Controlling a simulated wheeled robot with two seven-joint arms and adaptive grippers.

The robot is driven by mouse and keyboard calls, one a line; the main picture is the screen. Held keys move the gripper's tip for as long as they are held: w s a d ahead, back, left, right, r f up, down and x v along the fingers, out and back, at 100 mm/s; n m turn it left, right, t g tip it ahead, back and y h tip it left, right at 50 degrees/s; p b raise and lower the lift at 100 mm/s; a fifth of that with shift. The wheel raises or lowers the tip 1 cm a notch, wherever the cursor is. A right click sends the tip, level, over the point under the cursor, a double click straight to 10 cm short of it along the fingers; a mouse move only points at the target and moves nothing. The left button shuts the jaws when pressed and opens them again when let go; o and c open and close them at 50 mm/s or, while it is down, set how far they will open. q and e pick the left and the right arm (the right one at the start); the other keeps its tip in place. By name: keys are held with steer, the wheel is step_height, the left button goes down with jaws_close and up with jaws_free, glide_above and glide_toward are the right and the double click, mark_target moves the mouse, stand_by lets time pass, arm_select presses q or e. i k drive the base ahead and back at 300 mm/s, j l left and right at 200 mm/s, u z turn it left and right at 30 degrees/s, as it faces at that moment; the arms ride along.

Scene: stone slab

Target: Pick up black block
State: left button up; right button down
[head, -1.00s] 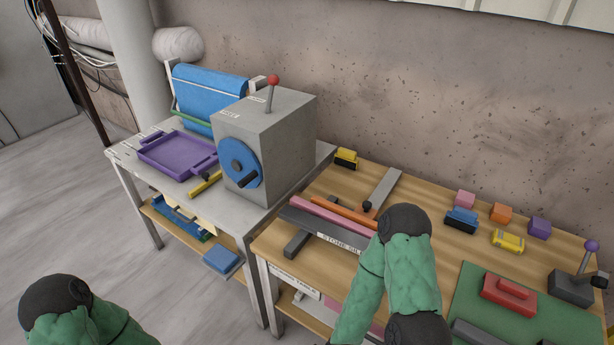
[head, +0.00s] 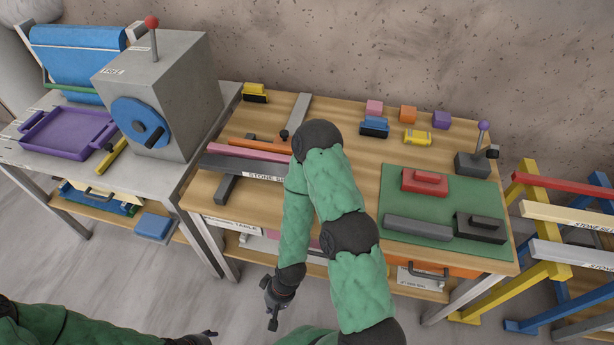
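A black block (head: 480,228) with a raised grip on top lies at the front right of the green mat (head: 398,206) on the wooden table. Nothing touches it except the mat. My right gripper (head: 273,318) hangs in front of the table, low and well left of the block. It looks empty; its fingers are too small to tell open from shut. My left gripper (head: 208,334) shows only partly at the bottom edge, far from the block. Its finger state is unclear.
A red block (head: 425,181) and a grey bar (head: 418,227) share the mat. A purple-knobbed lever (head: 475,163) stands behind the black block. Bars labelled stone (head: 240,169) lie at left. A yellow-legged rack (head: 530,280) stands right of the table. My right arm crosses the table's middle.

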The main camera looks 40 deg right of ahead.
mark_target(437, 232)
steer(key=z, duration=2.4)
steer(key=l+u, duration=0.15)
steer(key=u, duration=0.3)
steer(key=l+u, duration=0.2)
steer(key=u, duration=0.3)
steer(key=l+u, duration=0.2)
steer(key=u, duration=0.25)
steer(key=l+u, duration=0.15)
steer(key=u, duration=0.35)
